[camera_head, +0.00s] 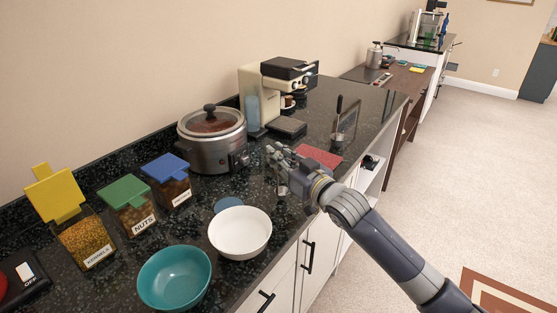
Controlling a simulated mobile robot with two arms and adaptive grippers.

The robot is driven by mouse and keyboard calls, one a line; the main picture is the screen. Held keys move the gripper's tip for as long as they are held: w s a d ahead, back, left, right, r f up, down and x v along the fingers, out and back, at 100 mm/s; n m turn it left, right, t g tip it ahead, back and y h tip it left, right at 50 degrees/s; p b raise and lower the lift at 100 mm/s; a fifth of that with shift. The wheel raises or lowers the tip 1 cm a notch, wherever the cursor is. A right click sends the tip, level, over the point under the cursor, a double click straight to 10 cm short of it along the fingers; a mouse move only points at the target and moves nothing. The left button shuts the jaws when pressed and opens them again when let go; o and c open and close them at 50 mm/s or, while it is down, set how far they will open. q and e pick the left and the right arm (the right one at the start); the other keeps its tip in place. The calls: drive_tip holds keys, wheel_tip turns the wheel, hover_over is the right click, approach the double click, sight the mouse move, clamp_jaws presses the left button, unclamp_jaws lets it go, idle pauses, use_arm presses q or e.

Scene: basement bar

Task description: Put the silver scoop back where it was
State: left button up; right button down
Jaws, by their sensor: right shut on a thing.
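My right gripper (278,156) reaches in from the lower right over the dark counter, in front of the slow cooker. It is shut on a small silver thing (282,189), which looks like the silver scoop and hangs just below the fingers. The fingers and wrist hide most of it, so its full shape and tilt are unclear. I cannot tell whether it touches the counter. My left gripper is not in view.
A white bowl (240,244) and teal bowl (175,292) stand near the front edge. A blue disc (228,205), slow cooker (205,156), red mat (319,156) and coffee machine (255,98) are nearby. Lidded bins stand left: kernels (88,244), nuts (138,220), blue-lidded (172,193).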

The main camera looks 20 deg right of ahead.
drive_tip(key=shift+f, duration=0.55)
drive_tip(key=c, duration=1.6)
unclamp_jaws()
drive_tip(key=b+v, duration=0.2)
drive_tip(key=v, duration=1)
